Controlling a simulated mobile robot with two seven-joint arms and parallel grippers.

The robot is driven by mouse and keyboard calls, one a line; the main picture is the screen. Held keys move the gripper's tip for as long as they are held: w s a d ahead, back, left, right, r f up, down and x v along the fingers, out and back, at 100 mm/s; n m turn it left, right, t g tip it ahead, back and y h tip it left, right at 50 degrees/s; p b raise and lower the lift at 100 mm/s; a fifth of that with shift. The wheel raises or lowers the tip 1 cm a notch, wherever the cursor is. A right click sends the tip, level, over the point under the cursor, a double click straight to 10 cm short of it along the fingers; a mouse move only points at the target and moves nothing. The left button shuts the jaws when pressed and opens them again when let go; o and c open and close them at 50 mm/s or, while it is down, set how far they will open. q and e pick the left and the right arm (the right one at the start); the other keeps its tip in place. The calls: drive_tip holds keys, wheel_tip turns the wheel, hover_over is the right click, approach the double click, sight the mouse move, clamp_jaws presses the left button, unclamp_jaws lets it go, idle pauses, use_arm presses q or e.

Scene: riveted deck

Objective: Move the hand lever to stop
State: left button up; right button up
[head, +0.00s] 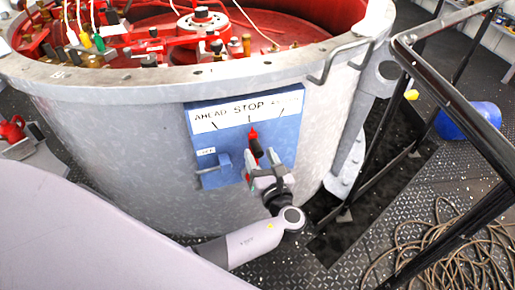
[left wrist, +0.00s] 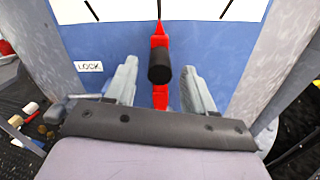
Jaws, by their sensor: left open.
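The hand lever (head: 253,135) is red with a black grip and sits on a blue panel (head: 205,135) on the side of a grey drum. Its red tip points up at the middle mark, under the word STOP on the white label plate (head: 249,110). My left gripper (head: 265,170) is open just below and in front of the lever. In the left wrist view the lever's black grip (left wrist: 160,65) shows between the two spread fingers, with a gap on each side. I cannot tell its depth between them. My right gripper is out of view.
A small blue latch (head: 220,165) by a LOCK label (head: 206,152) is left of the lever. The open drum (head: 100,88) holds red machinery. At right are a black handrail (head: 455,100), a blue barrel (head: 470,122) and coiled rope (head: 440,250) on the deck.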

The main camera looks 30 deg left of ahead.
use_arm(q)
drive_tip(key=v, duration=0.4)
idle(0.5)
